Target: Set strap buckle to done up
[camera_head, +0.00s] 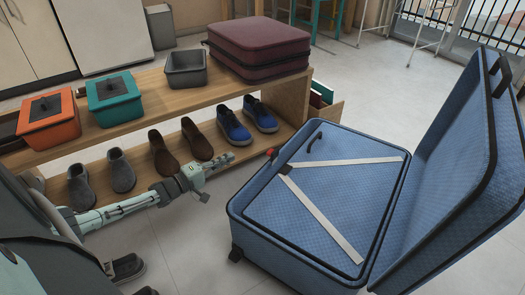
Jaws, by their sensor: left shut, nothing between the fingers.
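An open blue suitcase (245,228) lies on the floor at the right, with its lid (455,185) raised on the right side. Two pale straps cross its inner panel in a V: one strap (350,161) runs along the far side, and the other strap (322,218) runs diagonally to the near right. They meet at a small dark piece (285,169) near the left rim, which may be the buckle; its state is too small to tell. My left gripper (222,163) is shut and empty, left of the suitcase and apart from it. My right gripper is not in view.
A wooden shelf (150,93) at the left holds an orange box (48,128), a teal box (115,105), a grey bin (186,80) and a maroon suitcase (258,42). Several shoes stand on its lower board. A red piece (270,153) sits by the blue suitcase's rim.

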